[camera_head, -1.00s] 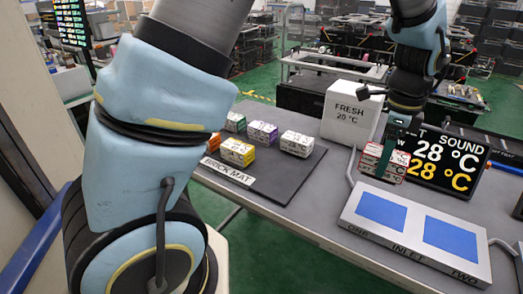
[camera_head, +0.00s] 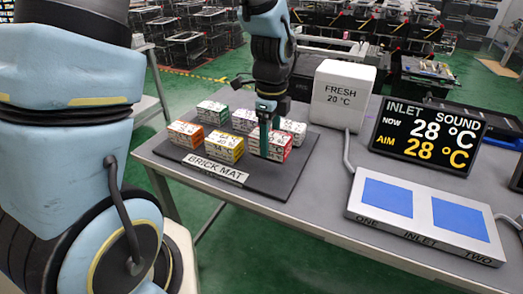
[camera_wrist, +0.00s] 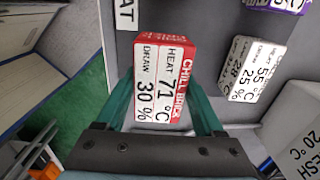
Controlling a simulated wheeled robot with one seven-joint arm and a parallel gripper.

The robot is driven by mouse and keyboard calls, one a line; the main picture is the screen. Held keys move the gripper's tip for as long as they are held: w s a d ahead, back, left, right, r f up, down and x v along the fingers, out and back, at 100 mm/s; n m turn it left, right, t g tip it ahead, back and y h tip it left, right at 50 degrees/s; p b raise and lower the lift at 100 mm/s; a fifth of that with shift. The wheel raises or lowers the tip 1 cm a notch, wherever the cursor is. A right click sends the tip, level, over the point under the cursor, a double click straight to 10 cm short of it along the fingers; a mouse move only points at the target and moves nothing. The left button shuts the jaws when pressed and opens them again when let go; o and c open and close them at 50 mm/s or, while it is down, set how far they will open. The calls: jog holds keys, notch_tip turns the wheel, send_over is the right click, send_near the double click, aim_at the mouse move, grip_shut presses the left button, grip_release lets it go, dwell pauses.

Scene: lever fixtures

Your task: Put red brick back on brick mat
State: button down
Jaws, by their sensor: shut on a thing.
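The red brick (camera_head: 271,146), white-faced with red edges, is between the green fingers of my gripper (camera_head: 266,138) at the front right part of the dark brick mat (camera_head: 278,185). In the wrist view the red brick (camera_wrist: 164,80) reads "CHILL BRICK", heat 71 °C, draw 30 %. My gripper (camera_wrist: 164,108) is shut on its sides. I cannot tell whether its underside touches the mat or hangs just above it. The finger hides part of the brick in the head view.
An orange brick (camera_head: 186,134), yellow brick (camera_head: 224,147), green brick (camera_head: 212,112), purple brick (camera_head: 244,120) and white brick (camera_head: 293,131) stand on the mat. A "FRESH" box (camera_head: 342,95), display (camera_head: 430,134) and inlet panel (camera_head: 425,215) are to the right.

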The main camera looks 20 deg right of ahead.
aim_at(270, 156)
jog(key=shift+f+p, duration=0.3)
jog(key=shift+f, duration=2.35)
jog(key=shift+f, duration=0.15)
grip_release()
